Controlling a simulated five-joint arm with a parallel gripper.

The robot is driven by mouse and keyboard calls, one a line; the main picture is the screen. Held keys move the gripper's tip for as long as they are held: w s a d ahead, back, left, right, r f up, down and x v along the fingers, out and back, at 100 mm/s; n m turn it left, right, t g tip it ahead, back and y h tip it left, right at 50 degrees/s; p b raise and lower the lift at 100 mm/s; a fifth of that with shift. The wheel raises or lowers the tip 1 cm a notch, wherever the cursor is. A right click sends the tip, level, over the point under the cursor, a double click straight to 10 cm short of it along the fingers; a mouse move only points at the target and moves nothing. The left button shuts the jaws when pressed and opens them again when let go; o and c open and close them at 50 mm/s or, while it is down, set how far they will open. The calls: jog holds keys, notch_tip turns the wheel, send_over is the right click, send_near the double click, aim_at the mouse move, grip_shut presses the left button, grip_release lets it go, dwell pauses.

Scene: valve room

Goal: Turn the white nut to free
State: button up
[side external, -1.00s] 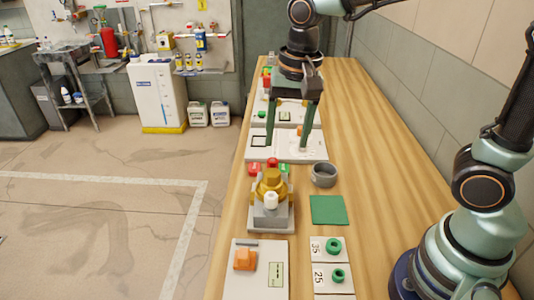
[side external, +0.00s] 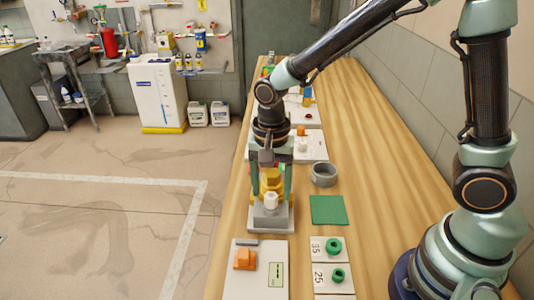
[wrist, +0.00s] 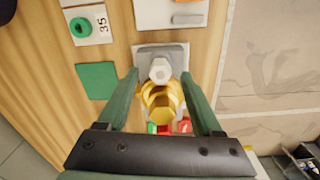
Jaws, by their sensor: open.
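The white nut (side external: 271,201) sits on the front of a brass valve body (side external: 271,181), which stands on a grey base (side external: 270,218) on the bench. In the wrist view the white nut (wrist: 160,71) faces up, with the stepped brass body (wrist: 162,105) below it. My gripper (side external: 270,193) is open and points down over the valve, one finger on each side of the brass body. In the wrist view my gripper's green fingertips (wrist: 160,75) stand apart, left and right of the nut, with visible gaps. I cannot tell whether either finger touches the brass.
A grey ring-shaped cup (side external: 323,175) and a green square mat (side external: 327,210) lie right of the valve. Cards with green rings (side external: 333,245) and a white panel with an orange knob (side external: 244,258) are nearer the camera. The bench's right side is clear.

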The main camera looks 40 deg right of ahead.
jog(key=shift+f, duration=0.95)
grip_shut()
